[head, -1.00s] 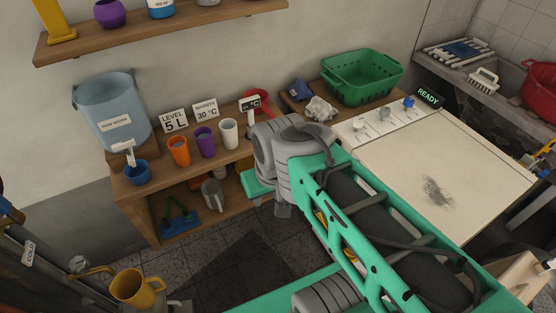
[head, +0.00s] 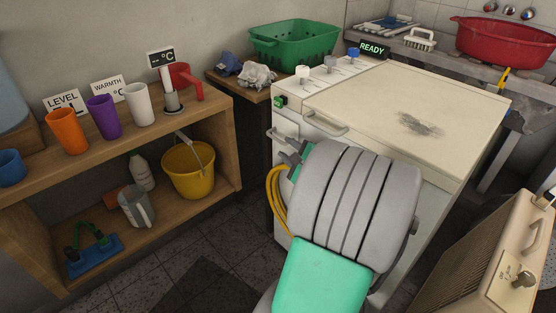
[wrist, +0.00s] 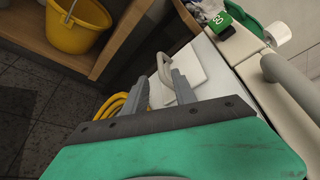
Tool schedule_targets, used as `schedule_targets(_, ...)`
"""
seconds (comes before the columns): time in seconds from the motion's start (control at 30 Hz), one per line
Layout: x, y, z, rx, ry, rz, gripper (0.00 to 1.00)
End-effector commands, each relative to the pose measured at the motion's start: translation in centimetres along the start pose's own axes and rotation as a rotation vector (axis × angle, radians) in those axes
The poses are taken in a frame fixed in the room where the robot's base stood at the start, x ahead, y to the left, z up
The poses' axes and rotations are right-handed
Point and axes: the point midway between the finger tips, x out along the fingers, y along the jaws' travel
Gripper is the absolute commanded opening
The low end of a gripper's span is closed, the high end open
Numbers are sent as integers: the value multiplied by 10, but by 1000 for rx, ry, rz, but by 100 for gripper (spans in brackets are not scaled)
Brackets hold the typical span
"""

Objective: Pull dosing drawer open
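The dosing drawer (head: 287,128) is a small pale front with a handle at the upper left of the white washing machine (head: 425,182). In the wrist view the drawer front (wrist: 199,66) and its curved light handle (wrist: 163,66) lie just ahead of my fingers. My gripper (head: 288,154) is at the machine's left front, close to the drawer. In the wrist view my gripper (wrist: 160,82) has its two grey fingers apart, with the handle near the gap between their tips. I cannot tell whether they touch it. My wrist hides the machine's lower front in the head view.
A larger lid handle (head: 325,122) is right of the drawer. Yellow hose coils (head: 276,195) hang below it. A wooden shelf (head: 222,120) with cups and a yellow bucket (head: 188,168) stands left. A beige box (head: 500,262) stands at right. Dark floor lies between shelf and machine.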

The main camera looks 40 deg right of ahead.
Motion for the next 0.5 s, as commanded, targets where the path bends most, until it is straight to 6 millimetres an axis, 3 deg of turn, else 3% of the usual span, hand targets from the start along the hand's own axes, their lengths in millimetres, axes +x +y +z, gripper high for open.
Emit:
schedule_targets(0.33, 58, 0, -1, 5, -2, -3, 33)
schedule_targets(0.5, 74, -2, 0, 6, -1, -3, 33)
